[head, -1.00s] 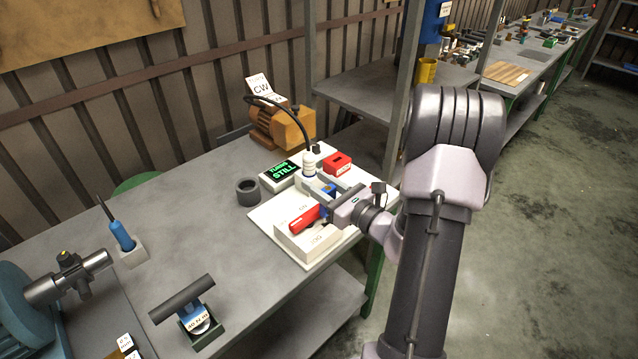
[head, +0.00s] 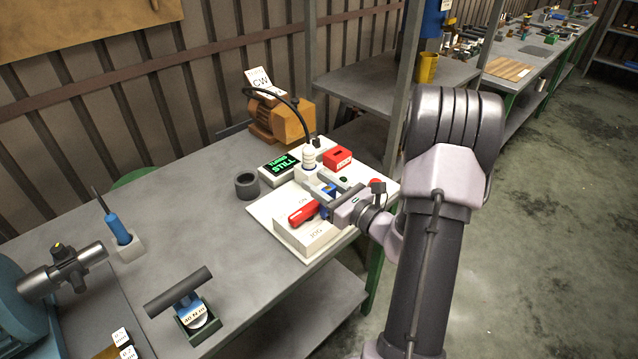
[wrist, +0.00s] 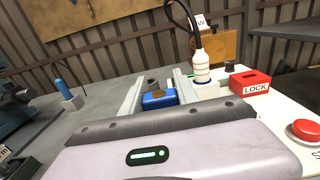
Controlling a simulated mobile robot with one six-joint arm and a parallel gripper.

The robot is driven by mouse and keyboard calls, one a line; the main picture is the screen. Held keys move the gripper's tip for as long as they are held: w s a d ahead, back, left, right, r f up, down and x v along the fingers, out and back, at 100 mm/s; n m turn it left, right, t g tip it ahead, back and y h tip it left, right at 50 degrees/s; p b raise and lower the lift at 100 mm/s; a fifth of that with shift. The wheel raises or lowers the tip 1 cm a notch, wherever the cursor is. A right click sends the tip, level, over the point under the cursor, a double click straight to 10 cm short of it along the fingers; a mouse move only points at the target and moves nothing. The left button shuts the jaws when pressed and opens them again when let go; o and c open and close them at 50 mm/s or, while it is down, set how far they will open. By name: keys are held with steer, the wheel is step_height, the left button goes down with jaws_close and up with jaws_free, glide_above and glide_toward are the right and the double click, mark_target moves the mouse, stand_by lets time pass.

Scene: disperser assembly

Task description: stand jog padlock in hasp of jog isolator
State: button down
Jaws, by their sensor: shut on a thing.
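The jog isolator is a white box (head: 313,236) marked JOG, with a red handle (head: 303,214) on top, near the front of a white board on the bench. My gripper (head: 318,184) is level above the board, just behind the red handle. Its fingers are shut on a small blue padlock (head: 328,188), which also shows between the two fingers in the wrist view (wrist: 158,99). The padlock's shackle is not clear. The hasp cannot be made out, nor whether the padlock touches the isolator.
A white bottle-shaped part (head: 309,157) with a black cable stands just beyond the fingertips. A red LOCK box (wrist: 250,82) and red button (wrist: 305,131) are to the right. A display (head: 280,163) and dark ring (head: 247,185) are at left.

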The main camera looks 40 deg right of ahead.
steer(key=shift+f+b, duration=0.3)
steer(key=shift+f, duration=0.1)
steer(key=c, duration=0.8)
jaws_free()
steer(key=shift+c, duration=0.2)
steer(key=s+d+p, duration=0.1)
steer(key=s+p, duration=0.2)
steer(key=s, duration=1.4)
steer(key=shift+s+d, duration=0.15)
steer(key=shift+s, duration=0.05)
